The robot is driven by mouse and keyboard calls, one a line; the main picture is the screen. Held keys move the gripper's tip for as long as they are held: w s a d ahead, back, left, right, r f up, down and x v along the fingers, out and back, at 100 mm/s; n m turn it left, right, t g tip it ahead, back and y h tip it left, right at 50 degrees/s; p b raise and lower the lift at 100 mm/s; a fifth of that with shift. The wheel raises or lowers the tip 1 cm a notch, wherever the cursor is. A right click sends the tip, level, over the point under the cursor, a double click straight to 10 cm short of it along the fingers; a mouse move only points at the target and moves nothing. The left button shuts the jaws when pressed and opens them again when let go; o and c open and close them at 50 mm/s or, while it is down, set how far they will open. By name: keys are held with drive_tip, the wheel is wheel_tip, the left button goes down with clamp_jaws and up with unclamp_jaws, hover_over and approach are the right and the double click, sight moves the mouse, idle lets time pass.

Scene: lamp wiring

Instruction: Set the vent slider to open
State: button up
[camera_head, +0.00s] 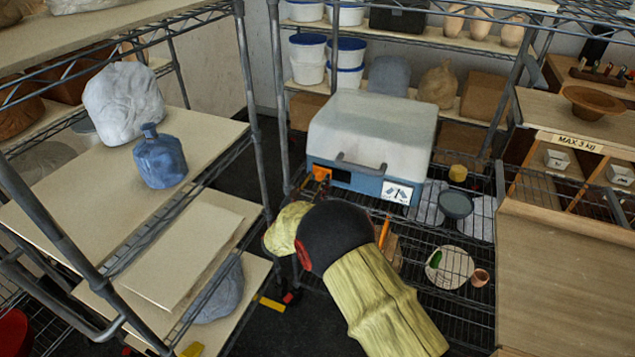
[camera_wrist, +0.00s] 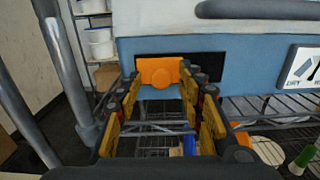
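The vent slider is an orange tab (camera_wrist: 159,71) with a round knob, sitting at the left end of a black slot (camera_wrist: 207,66). The slot is in the blue lower front of a box (camera_head: 370,150) with a whitish lid. The slider also shows in the head view (camera_head: 321,173). My gripper (camera_wrist: 158,84) is open, its two orange-padded fingers left and right of the slider's knob in the wrist view. I cannot tell whether they touch it. A label (camera_wrist: 301,68) reading "DRY" is right of the slot.
The box stands on a black wire shelf (camera_head: 440,290). A metal shelf post (camera_wrist: 62,65) rises close on the left. A grey lid handle (camera_wrist: 255,9) juts out above the slot. A dark bowl (camera_head: 455,204) and a pale plate (camera_head: 450,267) lie to the right.

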drive_tip(key=shift+w+d, duration=0.2)
drive_tip(key=shift+w, duration=0.3)
clamp_jaws()
idle(0.7)
